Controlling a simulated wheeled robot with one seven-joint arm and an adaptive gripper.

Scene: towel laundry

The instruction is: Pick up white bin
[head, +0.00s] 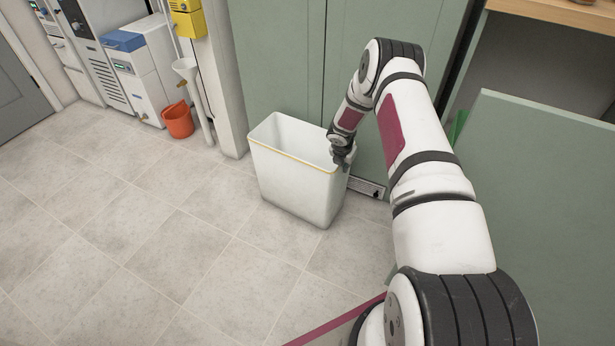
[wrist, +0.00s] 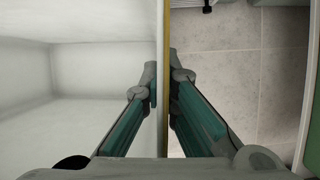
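The white bin (head: 299,183), tall and rectangular with a thin yellow line below its rim, stands upright on the tiled floor in front of the green cabinet. My gripper (head: 343,158) is at the bin's right rim in the head view. In the wrist view, my gripper (wrist: 165,85) has one finger inside the bin and one outside, with the bin's wall (wrist: 160,120) between them. The fingers are close to the wall on both sides. The wrist view shows the bin's inside (wrist: 90,75) empty where visible. Whether both fingertips press on the wall is unclear.
A green cabinet (head: 285,60) stands right behind the bin. A green panel (head: 540,190) is on the right. An orange bucket (head: 178,120) and white machines (head: 140,75) are at the back left. The tiled floor (head: 130,230) to the left is clear.

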